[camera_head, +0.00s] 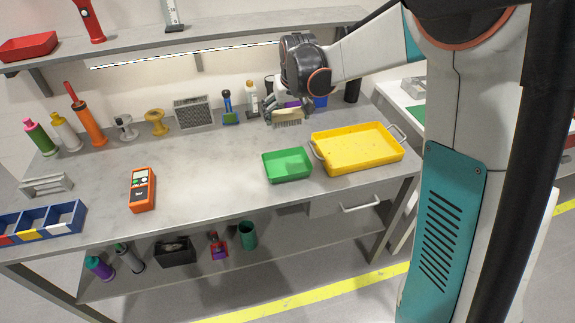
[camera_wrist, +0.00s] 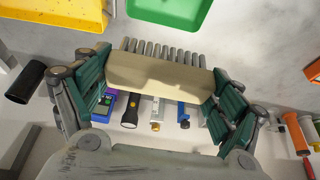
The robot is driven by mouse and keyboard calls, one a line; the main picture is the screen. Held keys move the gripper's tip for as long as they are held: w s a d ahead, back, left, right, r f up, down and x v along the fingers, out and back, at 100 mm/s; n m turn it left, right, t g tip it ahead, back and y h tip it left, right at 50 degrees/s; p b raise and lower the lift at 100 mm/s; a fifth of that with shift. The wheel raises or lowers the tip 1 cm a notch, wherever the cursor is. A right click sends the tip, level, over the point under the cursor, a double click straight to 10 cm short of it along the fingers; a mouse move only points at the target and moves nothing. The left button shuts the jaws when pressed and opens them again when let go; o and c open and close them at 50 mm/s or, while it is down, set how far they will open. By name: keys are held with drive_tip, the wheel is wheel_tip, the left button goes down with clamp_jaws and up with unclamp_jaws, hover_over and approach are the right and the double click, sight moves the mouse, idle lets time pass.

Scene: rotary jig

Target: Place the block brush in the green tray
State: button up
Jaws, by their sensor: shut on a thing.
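The block brush (camera_head: 288,117) has a pale wooden block and a row of grey bristles. It also fills the middle of the wrist view (camera_wrist: 160,75). My gripper (camera_head: 287,106) is shut on the brush, with a finger at each end of the block in the wrist view (camera_wrist: 155,88). It holds the brush behind the green tray (camera_head: 287,171); whether the brush touches the bench cannot be told. The green tray is empty and sits on the bench in front of the brush. Its edge shows at the top of the wrist view (camera_wrist: 168,12).
A yellow tray with handles (camera_head: 357,155) stands right of the green tray. A blue-handled tool (camera_head: 229,108) and a white bottle (camera_head: 252,99) stand at the back near my gripper. An orange meter (camera_head: 142,189) lies left. The bench between meter and green tray is clear.

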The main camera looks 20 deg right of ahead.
wheel_tip(320, 180, down, 20)
drive_tip(key=b, duration=0.6)
drive_tip(key=shift+w+r, duration=0.1)
drive_tip(key=shift+r, duration=0.1)
drive_tip(key=shift+f, duration=0.1)
drive_tip(key=o, duration=1)
drive_tip(key=shift+o, duration=0.8)
